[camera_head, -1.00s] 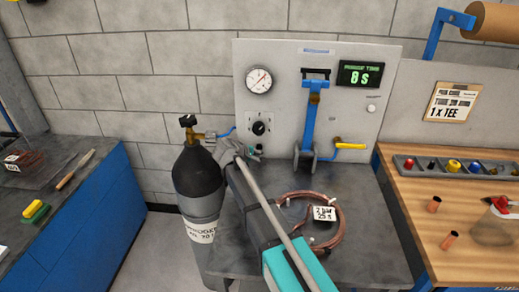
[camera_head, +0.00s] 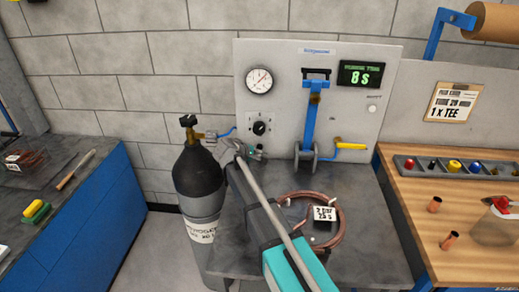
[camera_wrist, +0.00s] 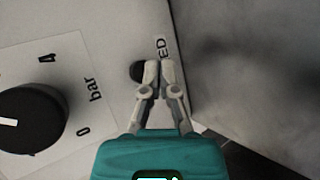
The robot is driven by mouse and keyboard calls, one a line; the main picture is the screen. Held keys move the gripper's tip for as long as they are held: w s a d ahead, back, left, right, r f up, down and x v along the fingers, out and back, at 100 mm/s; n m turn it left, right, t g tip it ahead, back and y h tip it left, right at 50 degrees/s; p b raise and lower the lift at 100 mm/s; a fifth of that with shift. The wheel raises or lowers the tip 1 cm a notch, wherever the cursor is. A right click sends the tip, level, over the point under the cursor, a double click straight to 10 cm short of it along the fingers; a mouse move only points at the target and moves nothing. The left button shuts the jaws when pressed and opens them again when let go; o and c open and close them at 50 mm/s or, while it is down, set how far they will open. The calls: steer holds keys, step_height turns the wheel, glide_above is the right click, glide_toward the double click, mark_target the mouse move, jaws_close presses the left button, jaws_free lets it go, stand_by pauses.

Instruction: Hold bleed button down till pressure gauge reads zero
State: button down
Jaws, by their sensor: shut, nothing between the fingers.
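The pressure gauge (camera_head: 259,80) is a white round dial at the upper left of the grey panel; its needle slants to the upper right and its numbers are too small to read. The bleed button (camera_wrist: 137,70) is a dark round shape in the wrist view, beside a label ending in "ED". My gripper (camera_wrist: 158,66) is shut and empty, its fingertips together at the panel. The left fingertip overlaps the button's right edge in this view; I cannot tell whether it touches or presses it. In the head view my gripper (camera_head: 238,148) is at the panel's lower left.
A black regulator knob (camera_head: 260,127) sits above my gripper, and at the left of the wrist view. A dark gas cylinder (camera_head: 199,178) stands close on the left. A blue lever (camera_head: 312,120) and yellow-handled valve (camera_head: 350,146) are to the right. A copper coil (camera_head: 338,222) lies on the bench.

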steer(key=shift+w, duration=0.95)
stand_by(2.9)
steer(key=shift+s, duration=0.1)
stand_by(1.6)
steer(key=shift+s, duration=0.85)
steer(key=shift+s+a, duration=0.1)
steer(key=shift+s, duration=2.4)
steer(key=shift+r, duration=0.1)
